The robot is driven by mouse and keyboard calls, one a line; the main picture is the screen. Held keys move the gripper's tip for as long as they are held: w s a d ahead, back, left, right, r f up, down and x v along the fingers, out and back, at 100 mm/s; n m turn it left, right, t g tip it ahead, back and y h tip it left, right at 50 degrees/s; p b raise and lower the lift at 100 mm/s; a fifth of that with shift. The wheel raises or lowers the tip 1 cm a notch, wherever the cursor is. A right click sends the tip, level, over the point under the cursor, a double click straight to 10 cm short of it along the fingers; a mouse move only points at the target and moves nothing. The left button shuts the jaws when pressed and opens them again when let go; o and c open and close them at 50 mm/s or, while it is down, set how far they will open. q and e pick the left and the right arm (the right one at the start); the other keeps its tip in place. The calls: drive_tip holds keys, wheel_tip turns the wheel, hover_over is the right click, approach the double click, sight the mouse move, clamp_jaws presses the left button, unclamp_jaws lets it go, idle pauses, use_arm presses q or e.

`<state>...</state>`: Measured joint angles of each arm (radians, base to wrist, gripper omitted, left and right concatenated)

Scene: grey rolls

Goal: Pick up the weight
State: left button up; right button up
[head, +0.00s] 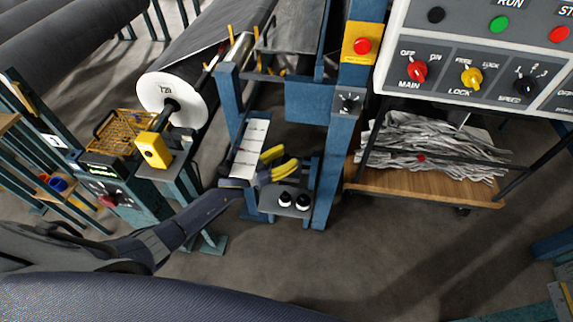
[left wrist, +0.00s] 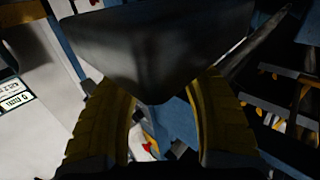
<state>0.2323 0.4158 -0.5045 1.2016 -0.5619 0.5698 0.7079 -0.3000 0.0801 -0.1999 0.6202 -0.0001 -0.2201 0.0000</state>
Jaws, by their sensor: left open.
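My left gripper (head: 289,159) reaches in from the left in the head view, with its two yellow fingers spread apart beside a blue machine frame. It is open, with no object clearly held. I cannot tell whether either is the weight. In the left wrist view, a dark grey angular shape (left wrist: 155,45) covers the space above and between the fingers; I cannot tell what it is. My right gripper is not in view.
The blue frame (head: 343,150) stands just right of the gripper. A large roll (head: 172,95), a wooden cart (head: 430,186) with shredded paper and a control panel (head: 480,75) are around. The floor (head: 400,255) at front right is clear.

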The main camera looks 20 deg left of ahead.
use_arm(q)
drive_tip(key=shift+c, duration=0.4)
clamp_jaws()
